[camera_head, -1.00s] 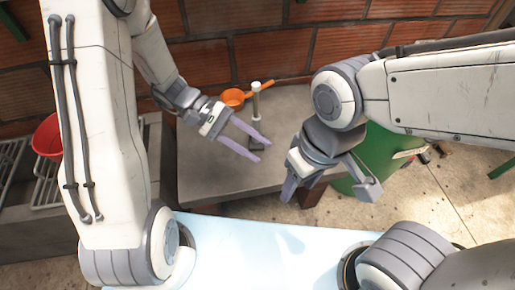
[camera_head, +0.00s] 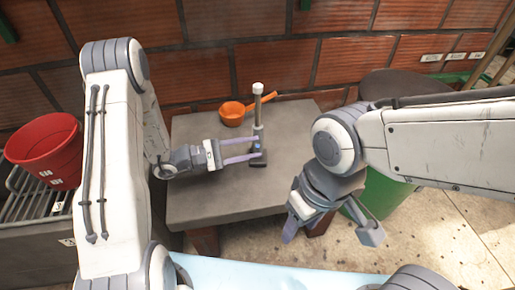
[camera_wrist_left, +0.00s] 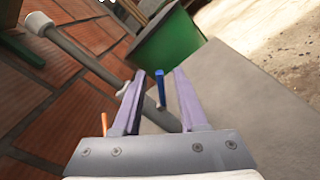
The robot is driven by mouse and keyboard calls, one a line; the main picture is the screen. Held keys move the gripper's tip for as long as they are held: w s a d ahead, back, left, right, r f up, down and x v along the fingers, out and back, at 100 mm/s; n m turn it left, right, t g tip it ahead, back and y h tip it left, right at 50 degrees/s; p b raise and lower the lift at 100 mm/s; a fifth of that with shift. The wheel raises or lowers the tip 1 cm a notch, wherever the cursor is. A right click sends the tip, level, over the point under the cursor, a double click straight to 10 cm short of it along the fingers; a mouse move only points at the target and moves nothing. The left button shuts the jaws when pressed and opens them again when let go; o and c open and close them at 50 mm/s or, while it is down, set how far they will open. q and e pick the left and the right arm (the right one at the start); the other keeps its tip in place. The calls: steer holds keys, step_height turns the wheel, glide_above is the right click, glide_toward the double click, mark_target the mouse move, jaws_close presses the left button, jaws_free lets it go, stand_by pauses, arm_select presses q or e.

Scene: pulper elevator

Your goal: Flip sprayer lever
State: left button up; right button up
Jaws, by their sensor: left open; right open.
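The sprayer (camera_head: 258,104) is a thin grey upright post with a white top, standing on a grey table. In the left wrist view its pole (camera_wrist_left: 78,52) runs slanted at the upper left. A small blue lever (camera_wrist_left: 161,92) shows low on it, also small in the head view (camera_head: 257,146). My left gripper (camera_head: 258,144) is open, its two purple fingers level at the post's lower part. In the left wrist view the lever appears between the open fingers (camera_wrist_left: 158,73); contact cannot be told. My right gripper (camera_head: 330,234) is open and empty, in front of the table's right side.
An orange scoop (camera_head: 232,112) lies on the table (camera_head: 210,198) behind my left gripper. A red bucket (camera_head: 45,150) stands on a rack at the left. A green bin (camera_head: 385,195) stands right of the table. A brick wall (camera_head: 200,75) closes the back.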

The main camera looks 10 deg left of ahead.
arm_select(q)
steer(key=shift+x, duration=1.15)
